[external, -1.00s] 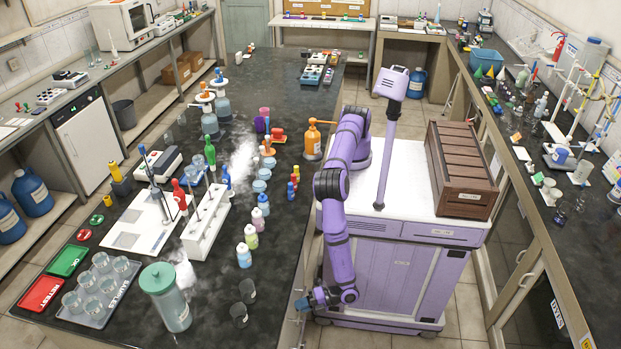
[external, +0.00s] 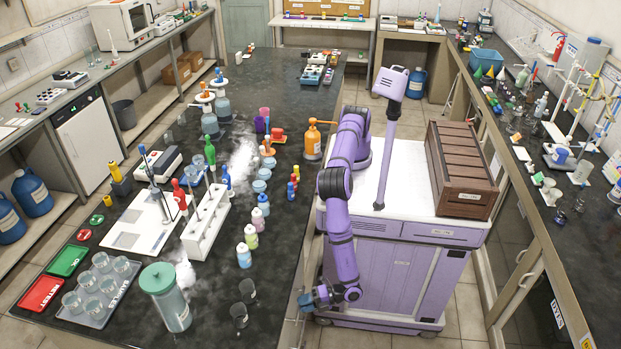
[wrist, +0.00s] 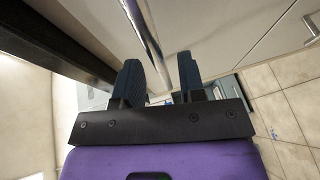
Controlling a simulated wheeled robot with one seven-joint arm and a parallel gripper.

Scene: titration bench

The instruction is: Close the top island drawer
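My gripper (external: 312,300) is low beside the right-hand side of the dark-topped island (external: 275,300). In the wrist view its two dark fingers (wrist: 160,80) stand apart, with nothing visibly clamped between them. A long silver bar handle (wrist: 143,35) runs down toward the gap between the fingertips, in front of a pale drawer front (wrist: 205,25). I cannot tell whether the fingers touch the bar. In the external view the island's drawers are mostly hidden below the countertop edge, so how far the top drawer stands out is unclear.
A lilac cart (external: 390,270) with a white top stands right of the island, with a narrow gap between them. Bottles and glassware stand on the island top, including a lidded teal jar (external: 165,297) near its front. Tiled floor (wrist: 285,115) shows at right in the wrist view.

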